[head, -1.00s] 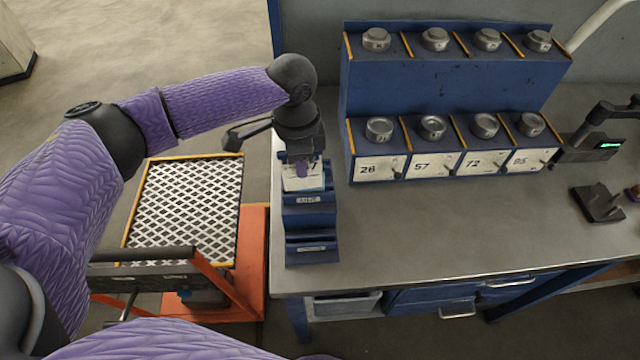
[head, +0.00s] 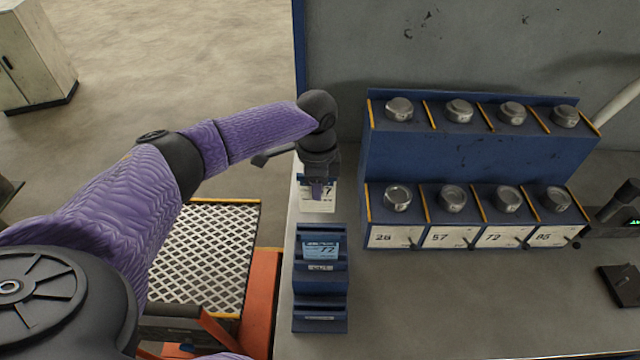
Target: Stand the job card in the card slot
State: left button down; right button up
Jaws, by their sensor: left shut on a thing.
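My left gripper (head: 317,189) is shut on a white card (head: 319,203) with dark print. The card hangs upright below the fingers, which cover part of its face. It is just behind the blue card holder (head: 320,301) in the picture and looks clear of it; its exact height above the bench is hard to tell. The holder stands at the bench's left end and has stepped, labelled slots. A light-blue card (head: 321,247) marked 77 stands in its rear slot. The front slot shows no card. My right gripper is not in view.
A blue two-tier rack (head: 455,150) with round metal pieces and numbered white tags stands right of the holder. The grey bench (head: 430,300) is clear in front of the rack. A mesh-topped orange cart (head: 210,245) stands left of the bench.

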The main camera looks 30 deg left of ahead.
aim_at(317, 207)
pick_arm(q)
jog(key=shift+f+b, duration=2.6)
jog(key=shift+b, duration=0.1)
jog(key=shift+f, duration=0.55)
jog(key=shift+f+b, duration=0.7)
jog(key=shift+f, duration=0.65)
jog(key=c, duration=0.6)
grip_release()
jog(key=shift+r, duration=0.15)
